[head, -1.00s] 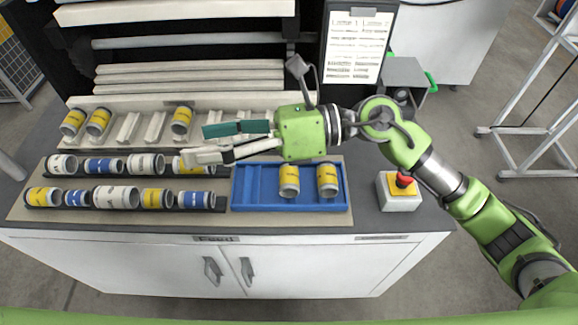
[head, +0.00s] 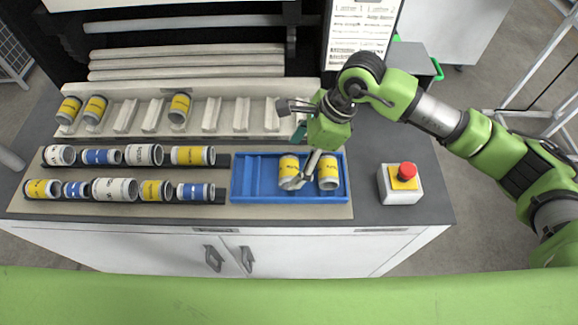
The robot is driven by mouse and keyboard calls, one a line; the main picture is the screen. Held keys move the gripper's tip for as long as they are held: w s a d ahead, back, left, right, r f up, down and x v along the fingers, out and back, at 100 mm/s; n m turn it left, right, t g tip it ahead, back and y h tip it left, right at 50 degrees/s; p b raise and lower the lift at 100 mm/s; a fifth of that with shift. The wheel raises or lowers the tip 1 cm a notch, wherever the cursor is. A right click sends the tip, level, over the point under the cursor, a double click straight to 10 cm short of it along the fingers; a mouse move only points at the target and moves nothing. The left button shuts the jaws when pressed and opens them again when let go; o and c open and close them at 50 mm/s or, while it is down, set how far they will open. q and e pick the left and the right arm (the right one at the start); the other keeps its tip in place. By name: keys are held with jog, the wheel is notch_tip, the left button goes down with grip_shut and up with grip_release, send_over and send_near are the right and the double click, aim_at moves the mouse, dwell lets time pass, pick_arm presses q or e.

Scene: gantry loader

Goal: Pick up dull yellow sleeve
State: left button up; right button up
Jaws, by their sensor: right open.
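Several yellow-banded sleeves are in the head view, and I cannot tell from colour alone which is the dull one. Two stand side by side in the blue tray (head: 262,201): a left yellow sleeve (head: 288,166) and a right yellow sleeve (head: 328,172). My right gripper (head: 298,158) is open over the tray, near the left one. Its pale finger reaches down across that sleeve's lower right side and hides part of it. I cannot tell whether it touches. The other finger is mostly hidden behind the gripper body. My left gripper is not in view.
Two dark racks left of the tray hold yellow, blue and white sleeves, including a yellow one (head: 193,155). A pale slotted rack (head: 222,118) behind holds three yellow sleeves at its left. A red button box (head: 401,184) stands right of the tray. The tray's left part is empty.

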aim_at(291, 166)
jog(key=shift+a+f, duration=0.15)
jog(key=shift+f, duration=0.2)
jog(key=p+x, duration=0.1)
jog(key=x, duration=0.2)
jog(key=p+x, duration=0.1)
jog(key=shift+w+f+p, duration=0.3)
jog(key=shift+f+p, duration=0.05)
jog(key=shift+f, duration=0.35)
jog(key=c, duration=1.5)
